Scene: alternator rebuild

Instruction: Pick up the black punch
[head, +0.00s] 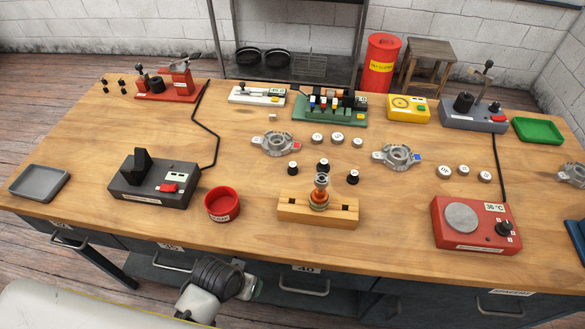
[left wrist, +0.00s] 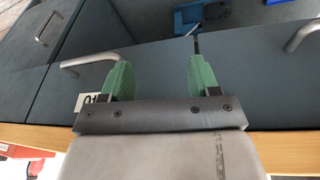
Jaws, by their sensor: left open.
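I cannot single out the black punch for certain. Several black, white-topped knobs (head: 293,168) stand mid-bench. In the left wrist view my left gripper (left wrist: 158,62) is open and empty, its green fingers apart before the dark drawer fronts. In the head view my left arm (head: 215,285) is at the bottom, in front of the bench edge; its fingers are hardly visible there. My right gripper is not in view.
A wooden block (head: 290,212) with an upright copper part, a red cup (head: 222,204), a black device (head: 150,185) and a red heater (head: 470,240) line the front. Drawer handles (head: 303,291) stick out below the bench top.

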